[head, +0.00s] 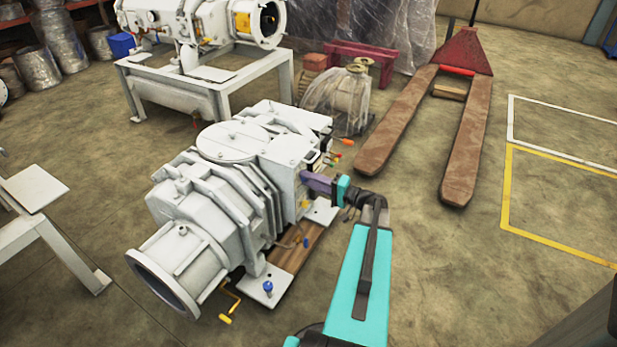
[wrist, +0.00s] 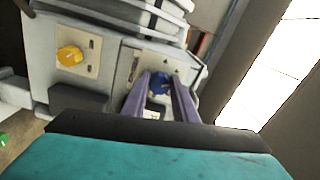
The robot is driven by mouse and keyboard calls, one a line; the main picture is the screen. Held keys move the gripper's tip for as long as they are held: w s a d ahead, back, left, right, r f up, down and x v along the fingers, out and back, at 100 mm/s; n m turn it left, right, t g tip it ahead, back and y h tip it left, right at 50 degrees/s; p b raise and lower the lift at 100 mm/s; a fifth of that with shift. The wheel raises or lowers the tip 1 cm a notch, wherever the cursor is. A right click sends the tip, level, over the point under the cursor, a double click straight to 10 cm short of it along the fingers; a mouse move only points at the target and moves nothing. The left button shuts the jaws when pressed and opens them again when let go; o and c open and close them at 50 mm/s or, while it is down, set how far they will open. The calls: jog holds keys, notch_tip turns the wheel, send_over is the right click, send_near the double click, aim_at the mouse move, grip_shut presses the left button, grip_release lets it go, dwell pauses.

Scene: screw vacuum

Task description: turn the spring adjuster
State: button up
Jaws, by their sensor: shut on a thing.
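The white screw vacuum pump (head: 215,185) stands on the floor in the middle of the head view. My gripper (head: 306,179) reaches its right side, with purple fingers against the end panel. In the wrist view, the fingers are shut on a small blue knob (wrist: 158,86) on a grey panel with small markings. This knob appears to be the spring adjuster; no readable label confirms it. The fingers partly hide the knob, and its turn angle cannot be read. A yellow knob (wrist: 70,56) sits on a separate plate to the left, apart from the fingers.
A dark block (wrist: 78,98) juts out below the yellow knob. In the head view, a yellow-handled crank (head: 226,316) and a blue knob (head: 268,287) are low at the pump's front.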

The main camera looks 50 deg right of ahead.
jog(key=shift+s+r+m+p, duration=0.1)
jog(key=shift+r+m+p, duration=0.05)
jog(key=shift+m+p, duration=6.25)
jog(key=shift+m+b, duration=0.55)
jog(key=shift+m, duration=0.05)
jog(key=o, duration=1)
jog(key=shift+o, duration=0.2)
jog(key=shift+d, duration=0.1)
